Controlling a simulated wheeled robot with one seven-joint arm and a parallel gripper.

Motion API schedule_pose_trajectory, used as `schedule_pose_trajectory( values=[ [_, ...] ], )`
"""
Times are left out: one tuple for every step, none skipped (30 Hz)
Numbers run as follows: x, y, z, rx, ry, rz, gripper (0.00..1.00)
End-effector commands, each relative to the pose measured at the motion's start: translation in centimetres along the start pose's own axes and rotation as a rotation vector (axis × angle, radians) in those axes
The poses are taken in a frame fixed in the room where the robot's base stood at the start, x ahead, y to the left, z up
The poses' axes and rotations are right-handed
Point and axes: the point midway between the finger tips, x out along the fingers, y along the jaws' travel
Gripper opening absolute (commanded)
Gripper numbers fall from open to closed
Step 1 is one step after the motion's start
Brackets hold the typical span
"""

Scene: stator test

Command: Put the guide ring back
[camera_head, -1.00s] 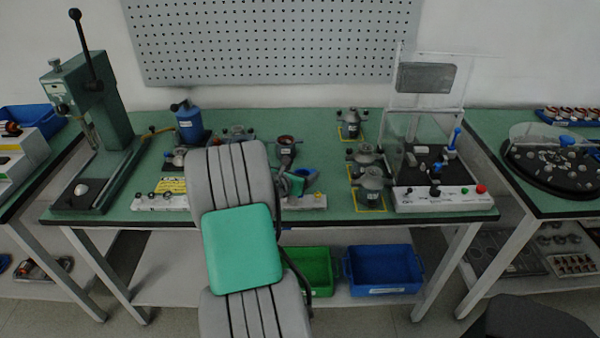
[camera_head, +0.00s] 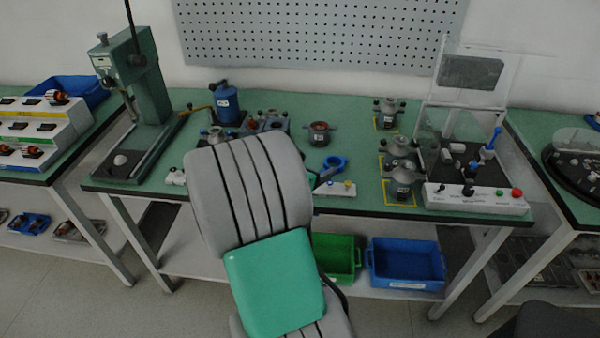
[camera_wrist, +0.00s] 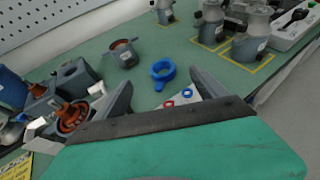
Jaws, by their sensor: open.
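A blue ring with a short handle, which looks like the guide ring (camera_wrist: 163,71), appears to lie on the green bench top (camera_wrist: 215,72). It also shows in the head view (camera_head: 335,162), just right of my arm. In the wrist view my gripper (camera_wrist: 160,86) is open, its two dark fingers apart, with the ring beyond and between the tips, not held. Below the ring is a pale strip with a red and a blue marking (camera_wrist: 180,98). In the head view my arm hides most of the gripper and part of the bench.
A grey cup with a copper inside (camera_head: 319,133) stands behind the ring. Grey stators (camera_head: 403,178) stand on yellow-marked spots at right, beside a test box (camera_head: 478,195) with a raised clear lid. A green press (camera_head: 150,85) and blue bottle (camera_head: 227,105) are at left.

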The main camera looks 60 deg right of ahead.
Motion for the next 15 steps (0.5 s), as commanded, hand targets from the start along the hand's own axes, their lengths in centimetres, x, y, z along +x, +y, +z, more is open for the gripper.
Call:
schedule_pose_trajectory(
  values=[
    [-0.1,0.0,0.0,0.002,0.001,0.001,0.82],
    [-0.2,0.1,-0.1,0.013,0.005,0.003,0.82],
    [-0.6,0.5,-0.2,0.044,0.018,0.011,0.82],
    [-1.0,1.1,-0.5,0.085,0.035,0.022,0.82],
    [-1.6,1.7,-0.8,0.143,0.061,0.035,0.82],
    [-2.7,2.9,-1.6,0.242,0.109,0.055,0.82],
    [-3.9,3.9,-2.2,0.331,0.156,0.07,0.82],
    [-5.3,5.0,-3.1,0.43,0.214,0.081,0.82],
    [-7.5,6.6,-4.4,0.571,0.306,0.09,0.82],
    [-9.5,7.8,-5.4,0.68,0.383,0.088,0.82],
    [-11.8,8.9,-6.5,0.786,0.465,0.077,0.82],
    [-14.9,10.1,-8.0,0.918,0.577,0.046,0.82],
    [-17.4,10.7,-9.1,1.008,0.66,0.012,0.82],
    [-20.0,11.2,-10.1,1.089,0.739,-0.033,0.82],
    [-23.5,11.4,-11.4,1.185,0.839,-0.107,0.82]
  ],
)
